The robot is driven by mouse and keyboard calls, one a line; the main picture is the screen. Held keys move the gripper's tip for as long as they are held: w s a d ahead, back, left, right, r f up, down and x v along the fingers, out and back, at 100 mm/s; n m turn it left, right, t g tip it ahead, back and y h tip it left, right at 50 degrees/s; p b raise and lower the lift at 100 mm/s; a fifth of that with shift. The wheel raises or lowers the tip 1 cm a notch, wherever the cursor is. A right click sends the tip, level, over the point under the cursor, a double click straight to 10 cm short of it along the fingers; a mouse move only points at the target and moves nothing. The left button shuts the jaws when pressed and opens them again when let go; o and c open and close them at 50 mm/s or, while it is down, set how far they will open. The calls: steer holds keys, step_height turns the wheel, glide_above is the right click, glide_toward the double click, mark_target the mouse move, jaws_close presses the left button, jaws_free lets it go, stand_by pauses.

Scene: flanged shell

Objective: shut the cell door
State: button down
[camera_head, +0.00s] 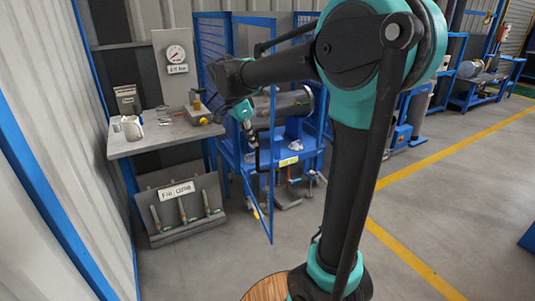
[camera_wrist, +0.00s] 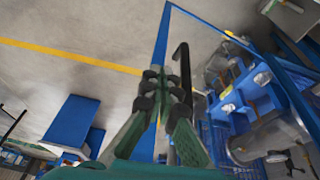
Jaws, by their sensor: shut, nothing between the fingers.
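The cell door (camera_head: 272,212) is a blue-framed panel standing open, swung out from the blue cell toward the camera. In the wrist view its blue frame (camera_wrist: 161,36) runs down behind my fingers. A black hooked handle (camera_wrist: 184,62) shows beside the frame, just past my fingertips. My gripper (camera_head: 253,141) is at the door's handle side, about mid-height. In the wrist view my gripper (camera_wrist: 164,78) is shut and empty, its fingertips close to the handle. I cannot tell whether they touch it. My arm hides part of the cell in the head view.
A cylindrical machine (camera_head: 292,103) sits inside the cell on blue framing. A grey bench (camera_head: 160,139) with a mug and a fixture stands at the left, below a dial gauge (camera_head: 176,54). A tool rack (camera_head: 182,207) is under it.

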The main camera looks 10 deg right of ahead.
mark_target(267, 150)
step_height(267, 150, up, 3)
steer(key=w+a+m+h, duration=0.1)
steer(key=a+m, duration=0.1)
steer(key=w+d+f, duration=0.1)
steer(key=d+f, duration=0.6)
steer(key=f, duration=0.2)
steer(key=shift+w+d, duration=0.15)
steer(key=shift+d, duration=0.05)
